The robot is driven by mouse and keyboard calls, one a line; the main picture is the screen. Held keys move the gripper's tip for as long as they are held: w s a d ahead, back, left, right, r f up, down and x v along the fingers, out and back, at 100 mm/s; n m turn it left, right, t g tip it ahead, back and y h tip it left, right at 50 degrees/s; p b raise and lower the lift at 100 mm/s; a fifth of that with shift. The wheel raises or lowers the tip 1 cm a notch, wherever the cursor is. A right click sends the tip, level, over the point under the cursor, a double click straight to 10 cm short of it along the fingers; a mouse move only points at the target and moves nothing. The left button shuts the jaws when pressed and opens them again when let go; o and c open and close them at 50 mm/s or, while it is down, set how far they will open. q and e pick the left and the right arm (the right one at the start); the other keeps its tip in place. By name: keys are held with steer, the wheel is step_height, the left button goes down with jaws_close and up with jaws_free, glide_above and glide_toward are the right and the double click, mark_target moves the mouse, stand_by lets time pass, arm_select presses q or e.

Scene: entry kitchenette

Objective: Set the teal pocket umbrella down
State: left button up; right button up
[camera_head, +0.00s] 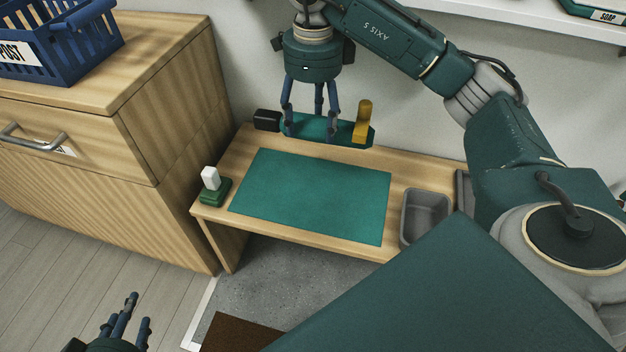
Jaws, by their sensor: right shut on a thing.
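The teal pocket umbrella (345,133) is a long teal piece at the back of the low wooden bench. A black block (266,120) shows at its left end, and an ochre upright piece (363,118) at its right end; I cannot tell whether either is attached. My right gripper (316,130) points down from above with its fingers around the teal body, shut on it. Whether the umbrella touches the bench (288,242) is unclear. My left gripper (126,312) is low at the left, fingers apart and empty, far from the bench.
A teal mat (315,195) lies bare on the bench. A white block on a green base (213,188) stands left of it, and a grey bin (425,215) at the right. A wooden cabinet (160,110) with a blue basket (80,48) borders the left.

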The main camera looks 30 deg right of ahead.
mark_target(313, 122)
step_height(313, 122, down, 3)
steer(key=shift+f+b, duration=0.1)
steer(key=shift+b, duration=0.55)
arm_select(q)
steer(key=w+d+r+t+h+b, duration=0.1)
steer(key=w+d+r+t, duration=0.15)
steer(key=r, duration=0.35)
steer(key=w+d+r+t+h, duration=0.1)
steer(key=w+r+t, duration=0.3)
steer(key=r, duration=0.2)
arm_select(e)
step_height(313, 122, down, 16)
steer(key=b, duration=0.3)
steer(key=shift+f+b, duration=0.25)
steer(key=shift+b, duration=0.1)
arm_select(q)
steer(key=s+r+t+h, duration=0.2)
steer(key=r+t, duration=0.3)
steer(key=r, duration=0.4)
steer(key=s+r+t+h, duration=0.1)
steer(key=s+r+t, duration=0.4)
steer(key=r, duration=0.4)
steer(key=shift+r+m+h, duration=0.3)
steer(key=shift+h, duration=0.1)
arm_select(e)
steer(key=shift+f, duration=0.15)
arm_select(q)
steer(key=shift+s+r, duration=0.15)
arm_select(e)
steer(key=o, duration=1.5)
